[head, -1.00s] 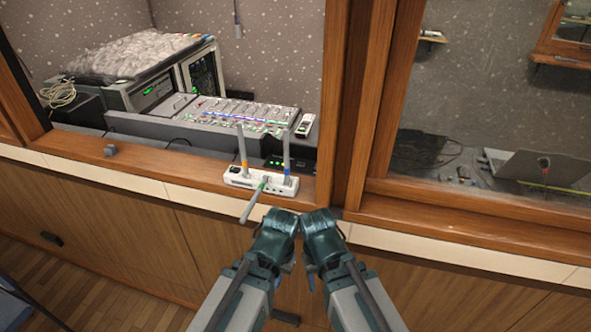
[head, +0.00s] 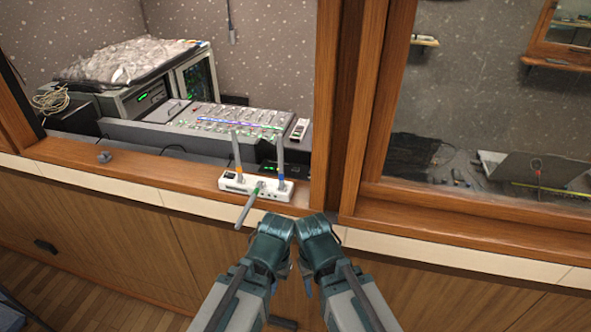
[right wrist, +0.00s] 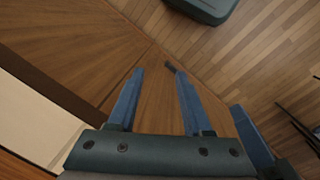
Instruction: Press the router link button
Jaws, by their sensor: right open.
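The router (head: 256,189) is a white box with several grey antennas. It sits on the wooden window ledge in the middle of the head view. One antenna has an orange band, one a blue band and one a green band; the green-banded one leans out over the ledge's front. The link button is too small to make out. My left gripper (head: 278,222) and right gripper (head: 312,222) are side by side just below and right of the router, apart from it. In the right wrist view my right gripper (right wrist: 157,75) is open and empty. The left gripper's fingers are hidden.
A lit fader console (head: 225,120) stands behind the ledge, with a rack unit (head: 150,98) to its left. A small grey knob (head: 104,157) sits on the ledge at the left. A wooden post (head: 342,110) rises right of the router. The ledge between knob and router is clear.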

